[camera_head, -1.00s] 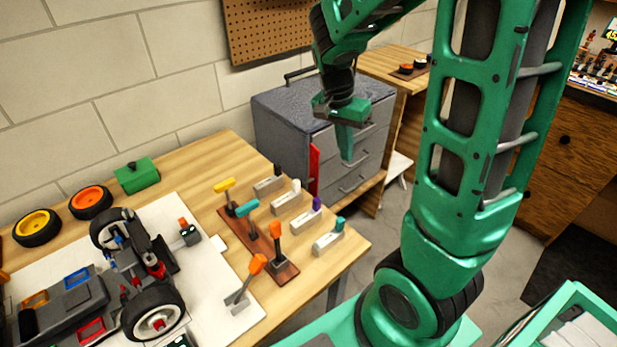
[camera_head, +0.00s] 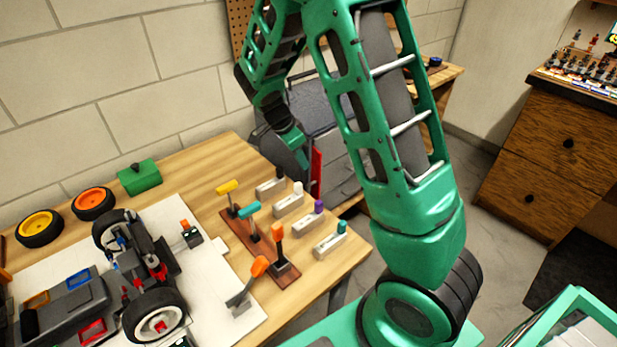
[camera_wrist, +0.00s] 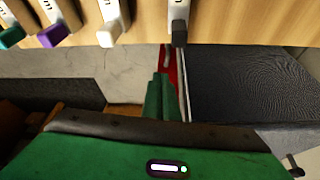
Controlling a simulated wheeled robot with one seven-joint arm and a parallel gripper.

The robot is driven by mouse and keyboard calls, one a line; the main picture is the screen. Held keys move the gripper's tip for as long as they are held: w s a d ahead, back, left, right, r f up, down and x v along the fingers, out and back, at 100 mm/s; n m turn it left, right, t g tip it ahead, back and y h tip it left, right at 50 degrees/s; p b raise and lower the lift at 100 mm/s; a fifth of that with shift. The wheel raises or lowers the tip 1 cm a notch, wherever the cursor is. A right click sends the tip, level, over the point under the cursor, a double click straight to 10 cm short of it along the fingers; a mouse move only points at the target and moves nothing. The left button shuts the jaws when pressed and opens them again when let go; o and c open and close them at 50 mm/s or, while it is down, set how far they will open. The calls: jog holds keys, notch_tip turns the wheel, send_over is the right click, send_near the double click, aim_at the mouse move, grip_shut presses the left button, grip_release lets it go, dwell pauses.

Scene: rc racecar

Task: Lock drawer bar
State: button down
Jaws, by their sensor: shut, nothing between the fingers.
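The grey drawer cabinet (camera_head: 318,102) stands beyond the workbench, partly hidden behind my arm. A red bar (camera_head: 316,172) stands upright along the cabinet's left front edge. It also shows in the wrist view (camera_wrist: 172,62), just past my fingertips. My gripper (camera_head: 302,161) is shut and empty, close to the red bar on its left side in the head view. In the wrist view the green fingers (camera_wrist: 159,84) point at the bar and cover part of it. I cannot tell whether they touch it.
The wooden workbench (camera_head: 205,156) holds an RC car (camera_head: 90,290), loose wheels, a green box (camera_head: 139,177) and several coloured-handled tools and blocks. Blocks at the bench edge lie close to my gripper. A wooden drawer unit (camera_head: 560,150) stands at right.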

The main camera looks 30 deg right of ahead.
send_near(312, 179)
jog(key=s+f, duration=0.2)
jog(key=s+d+f, duration=0.1)
jog(key=s+f, duration=0.1)
jog(key=f, duration=0.1)
jog(key=shift+d, duration=0.15)
dwell(0.5)
